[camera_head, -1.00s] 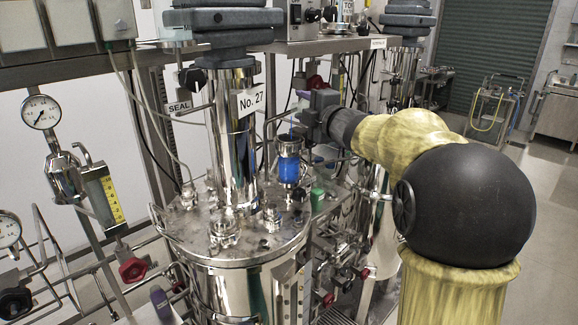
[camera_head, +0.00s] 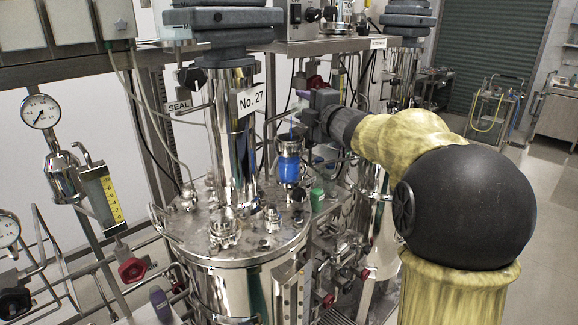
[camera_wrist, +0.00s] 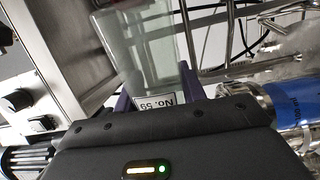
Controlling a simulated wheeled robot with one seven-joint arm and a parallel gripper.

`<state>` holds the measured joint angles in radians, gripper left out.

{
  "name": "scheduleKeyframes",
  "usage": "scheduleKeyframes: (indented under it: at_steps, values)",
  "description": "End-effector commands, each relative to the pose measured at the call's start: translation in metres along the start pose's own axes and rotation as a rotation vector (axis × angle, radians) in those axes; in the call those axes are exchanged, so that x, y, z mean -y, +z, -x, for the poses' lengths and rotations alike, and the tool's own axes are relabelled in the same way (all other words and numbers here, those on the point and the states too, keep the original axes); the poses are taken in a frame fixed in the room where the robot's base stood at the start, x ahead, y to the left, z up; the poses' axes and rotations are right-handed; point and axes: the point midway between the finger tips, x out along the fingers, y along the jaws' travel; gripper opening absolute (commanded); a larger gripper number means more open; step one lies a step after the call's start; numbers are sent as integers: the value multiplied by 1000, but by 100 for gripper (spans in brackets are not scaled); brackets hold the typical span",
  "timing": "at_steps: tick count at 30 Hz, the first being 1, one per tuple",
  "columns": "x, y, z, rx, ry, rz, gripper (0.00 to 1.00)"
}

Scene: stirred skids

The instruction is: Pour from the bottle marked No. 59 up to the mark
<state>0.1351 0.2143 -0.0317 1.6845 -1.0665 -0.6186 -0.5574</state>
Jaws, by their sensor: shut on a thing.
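My gripper (camera_head: 306,108) is shut on a clear bottle (camera_wrist: 145,50), between its purple fingers in the wrist view. The bottle's white label (camera_wrist: 156,102) reads No. 59 and appears upside down there. The bottle is tilted; in the head view my gripper mostly hides it. Just below my gripper stands an upright clear vessel with a blue section (camera_head: 289,170), on the steel lid. I cannot make out the mark or liquid level.
A steel column labelled No. 27 (camera_head: 232,140) rises from the tank lid (camera_head: 240,248), left of the vessel. A green-capped item (camera_head: 317,196) is close on the vessel's right. Pipes, valves and red knobs crowd around; open floor is at the right.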

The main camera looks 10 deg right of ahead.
Motion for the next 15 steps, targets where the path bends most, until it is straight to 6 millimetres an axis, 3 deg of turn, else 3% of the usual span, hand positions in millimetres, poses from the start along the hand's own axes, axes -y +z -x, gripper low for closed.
scheduleKeyframes:
  at_steps: [6,15]
  values:
    - [-2,0,0,0,0,-34,14]
    - [-2,2,0,0,0,-343,14]
